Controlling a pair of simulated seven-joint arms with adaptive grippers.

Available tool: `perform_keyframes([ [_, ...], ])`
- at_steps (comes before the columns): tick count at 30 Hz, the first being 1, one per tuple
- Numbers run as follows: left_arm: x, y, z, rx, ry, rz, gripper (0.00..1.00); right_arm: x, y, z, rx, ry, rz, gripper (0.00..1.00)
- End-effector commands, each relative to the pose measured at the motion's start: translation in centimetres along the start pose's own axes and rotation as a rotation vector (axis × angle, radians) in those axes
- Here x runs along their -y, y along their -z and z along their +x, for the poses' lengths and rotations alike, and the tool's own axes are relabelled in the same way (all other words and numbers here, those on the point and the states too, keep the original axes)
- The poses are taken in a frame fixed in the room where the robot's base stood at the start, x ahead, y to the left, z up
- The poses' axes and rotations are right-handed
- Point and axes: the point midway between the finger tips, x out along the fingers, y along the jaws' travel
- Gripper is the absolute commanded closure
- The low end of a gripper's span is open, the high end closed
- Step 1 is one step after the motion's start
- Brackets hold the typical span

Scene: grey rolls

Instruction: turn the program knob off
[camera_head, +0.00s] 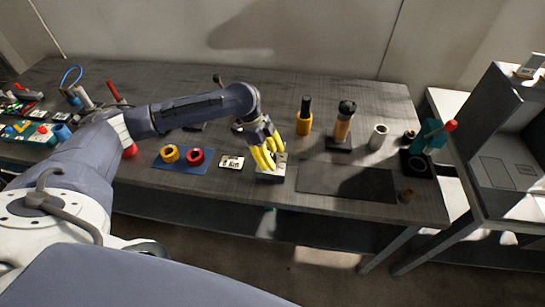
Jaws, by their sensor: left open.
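My left gripper (267,158) has yellow fingers and points down over a small light grey box (272,177) near the front edge of the workbench. The gripper is open, with its fingertips close above or at the top of the box. I cannot tell whether they touch it. No program knob can be made out; the fingers cover much of the box top, so a knob there would be hidden. My right gripper is not in view.
A blue mat (183,169) with yellow and red rings lies left of the box, beside a small white labelled plate (231,162). A flat dark mat (346,182) lies to the right. Upright tools, a grey roll (378,136) and a dark holder stand further right.

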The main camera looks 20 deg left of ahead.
Motion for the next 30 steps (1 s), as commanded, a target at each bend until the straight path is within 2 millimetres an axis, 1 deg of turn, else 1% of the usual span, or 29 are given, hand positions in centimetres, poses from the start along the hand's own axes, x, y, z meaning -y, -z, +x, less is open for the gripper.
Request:
perform_keyframes([
  [5, 0.1, 0.0, -1.6, 0.001, 0.003, 0.0, 0.51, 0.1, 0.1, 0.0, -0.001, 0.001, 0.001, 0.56],
  [15, 0.1, 0.0, -7.5, 0.001, 0.003, 0.0, 0.51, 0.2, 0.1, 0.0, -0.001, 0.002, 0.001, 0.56],
  [18, 0.1, 0.0, -9.0, 0.001, 0.002, 0.002, 0.51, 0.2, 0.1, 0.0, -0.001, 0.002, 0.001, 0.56],
  [24, 0.1, 0.0, -11.0, 0.001, 0.002, 0.0, 0.51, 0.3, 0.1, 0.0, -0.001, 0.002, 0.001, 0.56],
  [30, 0.0, 0.0, -11.8, 0.0, 0.0, 0.0, 0.51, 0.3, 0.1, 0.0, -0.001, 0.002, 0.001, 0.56],
])
